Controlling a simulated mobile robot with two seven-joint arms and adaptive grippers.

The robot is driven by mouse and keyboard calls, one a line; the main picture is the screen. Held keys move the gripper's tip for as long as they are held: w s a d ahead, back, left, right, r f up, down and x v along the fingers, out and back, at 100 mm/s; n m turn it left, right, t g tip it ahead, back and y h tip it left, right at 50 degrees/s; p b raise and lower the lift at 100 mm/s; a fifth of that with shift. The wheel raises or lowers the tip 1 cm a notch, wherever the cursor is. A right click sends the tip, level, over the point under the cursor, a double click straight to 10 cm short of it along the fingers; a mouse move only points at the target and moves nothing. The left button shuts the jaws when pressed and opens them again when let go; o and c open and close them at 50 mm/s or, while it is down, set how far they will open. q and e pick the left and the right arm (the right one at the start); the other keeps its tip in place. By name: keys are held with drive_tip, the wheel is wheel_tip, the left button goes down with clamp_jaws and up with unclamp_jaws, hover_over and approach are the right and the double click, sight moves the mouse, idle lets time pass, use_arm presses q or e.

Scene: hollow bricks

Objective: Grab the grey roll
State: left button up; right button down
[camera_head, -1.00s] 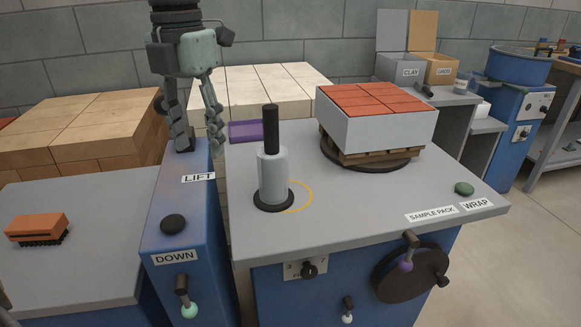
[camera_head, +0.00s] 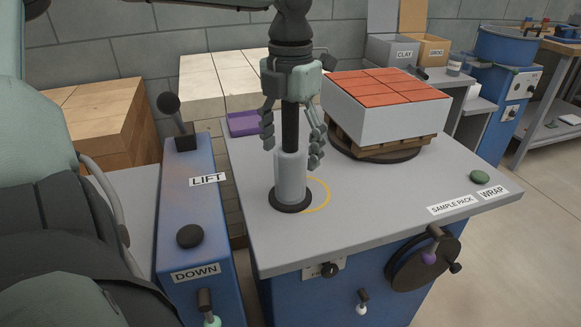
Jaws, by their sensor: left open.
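The grey roll (camera_head: 291,180) stands upright on a dark round base (camera_head: 290,203) on the grey table (camera_head: 370,215). A black post (camera_head: 290,128) rises from the top of the roll. My left gripper (camera_head: 293,150) points down over the roll, with its fingers apart on either side of the post and the roll's upper end. The fingers look open; I cannot tell whether either touches the roll. My right gripper is not in view.
A wrapped pack of red bricks (camera_head: 385,100) sits on a pallet to the right of the roll. A purple block (camera_head: 243,123) lies behind it. The blue lift console (camera_head: 188,215) with its black lever (camera_head: 172,115) stands to the left. The table's front right is mostly clear.

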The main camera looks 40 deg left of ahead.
use_arm(q)
drive_tip(key=shift+f, duration=0.35)
drive_tip(key=c, duration=1.5)
drive_tip(key=shift+r, duration=0.15)
drive_tip(key=shift+c, duration=0.7)
